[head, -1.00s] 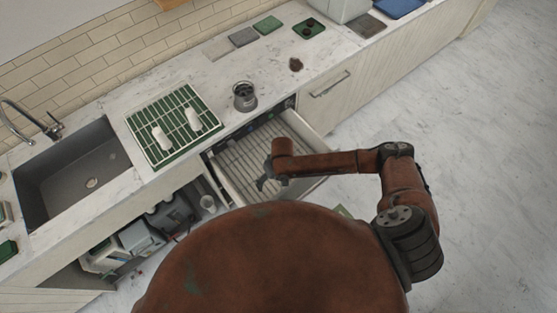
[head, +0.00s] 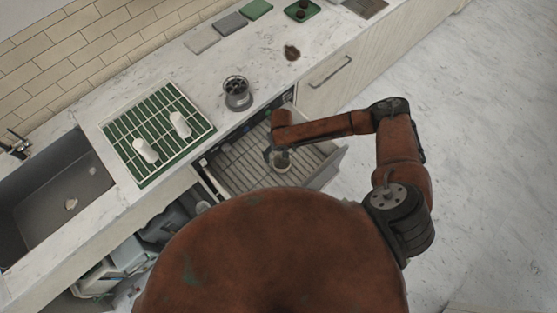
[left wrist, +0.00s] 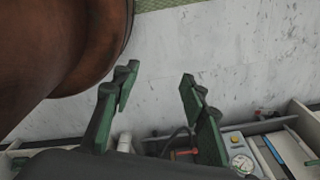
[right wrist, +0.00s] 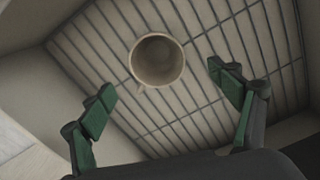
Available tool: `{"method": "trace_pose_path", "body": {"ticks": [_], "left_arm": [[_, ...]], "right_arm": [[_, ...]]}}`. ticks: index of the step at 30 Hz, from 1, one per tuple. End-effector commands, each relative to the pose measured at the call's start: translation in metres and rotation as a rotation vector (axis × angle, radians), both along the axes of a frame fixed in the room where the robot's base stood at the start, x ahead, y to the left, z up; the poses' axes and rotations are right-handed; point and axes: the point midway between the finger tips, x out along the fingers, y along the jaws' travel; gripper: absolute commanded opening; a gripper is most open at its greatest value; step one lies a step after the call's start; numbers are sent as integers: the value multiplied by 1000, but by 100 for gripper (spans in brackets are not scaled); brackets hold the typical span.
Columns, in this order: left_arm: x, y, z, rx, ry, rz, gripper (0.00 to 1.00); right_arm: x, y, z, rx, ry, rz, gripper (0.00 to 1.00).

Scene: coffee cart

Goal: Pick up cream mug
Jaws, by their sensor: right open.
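The cream mug (right wrist: 157,62) stands upright in the open slatted drawer, with its opening facing up and a small handle toward my gripper in the right wrist view.
Two white cups (head: 145,150) lie on a green drying rack (head: 119,128) left of the drawer. A dark grey canister (head: 237,95) stands on the counter behind it. The drawer walls surround the mug. A sink (head: 50,215) is at left. A gauge box (left wrist: 243,160) sits below my left gripper.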

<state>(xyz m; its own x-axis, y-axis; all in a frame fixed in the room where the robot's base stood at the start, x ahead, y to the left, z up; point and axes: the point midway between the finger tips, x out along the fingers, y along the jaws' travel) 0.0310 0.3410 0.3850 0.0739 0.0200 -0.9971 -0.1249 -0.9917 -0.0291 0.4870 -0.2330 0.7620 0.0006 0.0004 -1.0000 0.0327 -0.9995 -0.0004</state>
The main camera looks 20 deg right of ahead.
Motion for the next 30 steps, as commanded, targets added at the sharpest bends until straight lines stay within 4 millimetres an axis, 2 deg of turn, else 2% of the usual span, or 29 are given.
{"method": "trace_pose_path", "body": {"ticks": [1, 3, 11, 21, 30], "left_arm": [[-1, 0, -8, 0, 2, 0, 40], [0, 0, -10, 0, 1, -1, 40], [12, -1, -11, -2, -15, -3, 40], [10, -1, -16, -1, -12, -3, 40], [7, -1, -16, -1, -9, -3, 40]], "right_arm": [[0, 1, -9, 0, 2, 2, 83], [0, 2, -13, 0, 3, 4, 83], [3, 6, -37, -1, 2, 15, 83], [3, 1, -81, 0, 2, 14, 83], [2, -1, -87, 0, 2, 12, 83]]}}
